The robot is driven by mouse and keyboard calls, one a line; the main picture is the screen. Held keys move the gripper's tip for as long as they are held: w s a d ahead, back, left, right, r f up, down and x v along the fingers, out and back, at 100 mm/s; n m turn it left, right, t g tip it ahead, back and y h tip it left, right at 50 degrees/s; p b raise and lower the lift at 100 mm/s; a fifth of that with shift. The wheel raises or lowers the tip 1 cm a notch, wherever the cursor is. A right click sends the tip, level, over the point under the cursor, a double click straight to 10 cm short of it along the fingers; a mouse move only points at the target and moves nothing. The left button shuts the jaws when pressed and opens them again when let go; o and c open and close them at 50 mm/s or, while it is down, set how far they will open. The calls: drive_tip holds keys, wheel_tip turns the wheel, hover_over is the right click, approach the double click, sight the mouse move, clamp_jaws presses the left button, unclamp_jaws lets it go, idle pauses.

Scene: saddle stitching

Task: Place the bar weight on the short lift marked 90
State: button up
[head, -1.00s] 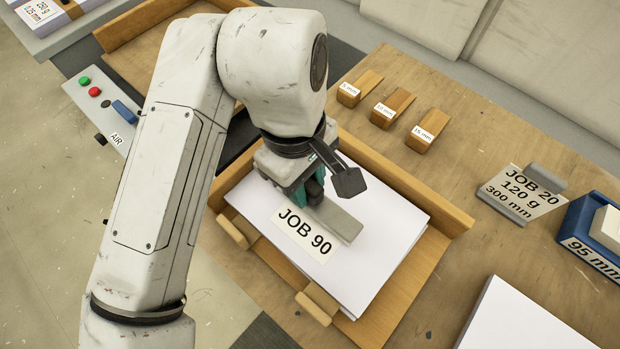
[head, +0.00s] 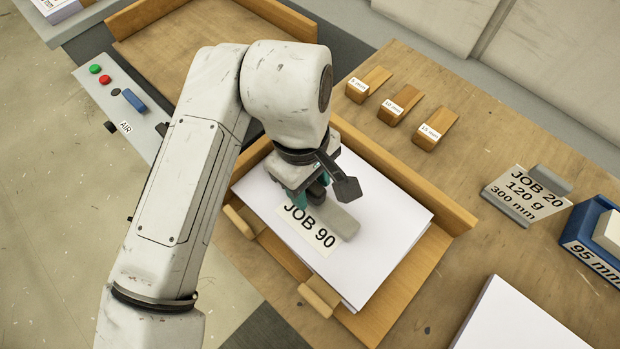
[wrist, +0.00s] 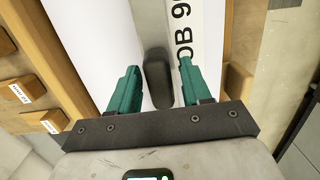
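The bar weight is a flat grey bar (head: 345,222) with a dark upright knob (wrist: 158,80). It lies on the white paper stack (head: 395,215) beside the JOB 90 label (head: 311,231), and seems to rest flat. The stack sits in a wooden tray. My gripper (wrist: 158,88) is directly over the bar, its green fingers on either side of the knob. In the wrist view a gap shows between the knob and the right finger, and a narrower one at the left. The far end of the bar is hidden under my gripper in the head view.
The wooden tray's raised back rim (head: 405,180) and front blocks (head: 318,297) bound the stack. Labelled wedges (head: 434,130) lie behind. A JOB 20 sign (head: 527,195) and a blue 95 mm holder (head: 592,245) stand at right. Another white stack (head: 520,320) is at front right.

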drive_tip(key=shift+o, duration=0.7)
drive_tip(key=shift+r, duration=0.1)
wheel_tip(320, 180, up, 12)
drive_tip(key=a, duration=0.1)
drive_tip(key=shift+w, duration=0.45)
drive_tip(key=shift+a, duration=0.1)
